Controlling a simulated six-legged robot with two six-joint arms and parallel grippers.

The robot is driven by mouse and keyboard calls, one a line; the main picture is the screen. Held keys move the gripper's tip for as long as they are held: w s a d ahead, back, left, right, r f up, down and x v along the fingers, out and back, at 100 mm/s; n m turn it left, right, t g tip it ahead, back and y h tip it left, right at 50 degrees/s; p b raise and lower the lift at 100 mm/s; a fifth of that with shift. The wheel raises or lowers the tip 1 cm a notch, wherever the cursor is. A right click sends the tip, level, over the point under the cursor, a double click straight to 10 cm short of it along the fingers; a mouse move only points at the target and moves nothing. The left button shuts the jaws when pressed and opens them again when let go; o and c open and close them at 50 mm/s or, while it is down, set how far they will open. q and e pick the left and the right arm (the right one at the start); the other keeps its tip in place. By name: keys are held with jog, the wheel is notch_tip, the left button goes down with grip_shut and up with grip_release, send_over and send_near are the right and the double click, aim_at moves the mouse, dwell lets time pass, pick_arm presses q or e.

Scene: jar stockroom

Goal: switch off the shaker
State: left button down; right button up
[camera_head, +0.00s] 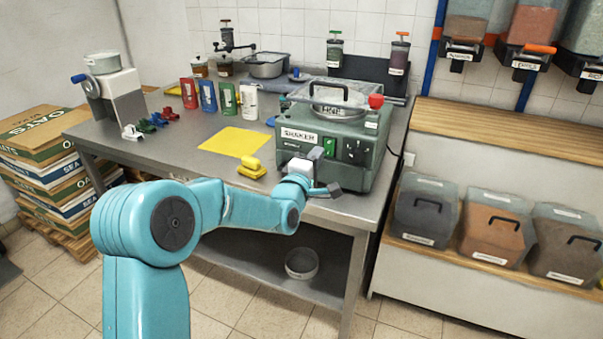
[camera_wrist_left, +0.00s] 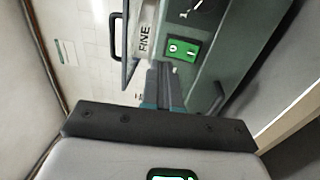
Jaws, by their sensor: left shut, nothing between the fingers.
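The shaker (camera_head: 290,149) is a grey-green box on the metal table, with a sieve marked FINE and a clear lid on top. Its green rocker switch (camera_head: 329,147) is on the front panel, beside the SHAKER label. In the left wrist view the switch (camera_wrist_left: 182,49) shows bright green with 0 and I marks. My right gripper is not in view.
A yellow scoop (camera_head: 252,169) and a yellow mat (camera_head: 234,142) lie left of the shaker. Several coloured packets stand behind the mat. A red knob (camera_head: 376,101) sticks out at the shaker's upper right. Bins (camera_head: 425,208) stand on the shelf at right.

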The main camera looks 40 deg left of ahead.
pick_arm(q)
jog(key=v, duration=0.6)
jog(key=shift+s+r+b, duration=0.35)
jog(key=shift+r, duration=0.25)
jog(key=shift+s+d, duration=0.1)
